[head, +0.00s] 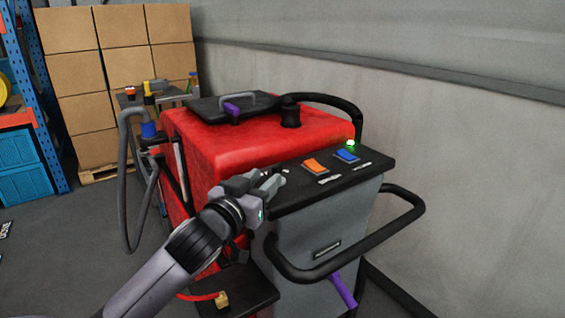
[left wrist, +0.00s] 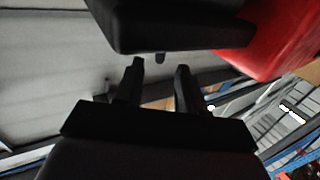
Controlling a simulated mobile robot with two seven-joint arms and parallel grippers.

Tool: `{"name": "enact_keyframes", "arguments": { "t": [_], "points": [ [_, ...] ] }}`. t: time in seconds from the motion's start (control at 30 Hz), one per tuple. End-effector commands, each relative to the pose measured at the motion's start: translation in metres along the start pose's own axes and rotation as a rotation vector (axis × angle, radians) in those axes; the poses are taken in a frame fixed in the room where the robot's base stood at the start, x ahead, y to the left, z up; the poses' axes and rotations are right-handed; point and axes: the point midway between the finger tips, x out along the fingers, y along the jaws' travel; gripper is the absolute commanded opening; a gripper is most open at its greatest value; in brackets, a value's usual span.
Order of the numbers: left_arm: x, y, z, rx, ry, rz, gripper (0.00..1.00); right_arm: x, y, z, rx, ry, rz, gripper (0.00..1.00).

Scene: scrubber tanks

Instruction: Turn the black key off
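The scrubber machine has a red body (head: 205,140) and a black control panel (head: 300,195) on a grey front. My left gripper (head: 275,180) is at the panel's left edge in the head view. The black key cannot be made out clearly there, as the fingers cover that spot. In the left wrist view, a small dark stub (left wrist: 160,57), possibly the key, sticks out from the black panel edge (left wrist: 180,38). It lies between and just beyond the tips of my left gripper (left wrist: 159,67). The fingers are apart with nothing between them. My right gripper is not in view.
The panel carries an orange switch (head: 314,167), a blue switch (head: 347,156) and a lit green light (head: 350,143). A black handlebar (head: 418,208) curves around the front. Stacked boxes (head: 125,45) stand behind, and a grey wall (head: 450,100) is close on the right.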

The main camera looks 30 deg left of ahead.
Motion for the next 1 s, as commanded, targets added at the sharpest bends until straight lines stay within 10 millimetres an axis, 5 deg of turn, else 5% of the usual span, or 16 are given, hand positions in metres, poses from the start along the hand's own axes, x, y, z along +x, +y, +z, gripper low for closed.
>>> {"name": "enact_keyframes", "arguments": {
  "t": [0.5,0.97,1.0],
  "points": [
    [0.059,0.000,-0.001,0.001,0.001,0.000,0.39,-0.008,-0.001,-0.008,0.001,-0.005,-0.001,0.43],
    [0.068,0.000,0.000,0.001,0.000,0.001,0.39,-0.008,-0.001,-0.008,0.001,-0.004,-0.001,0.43],
    [0.068,0.000,0.001,0.001,0.000,0.001,0.30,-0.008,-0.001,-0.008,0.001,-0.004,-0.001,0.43]
  ]
}}
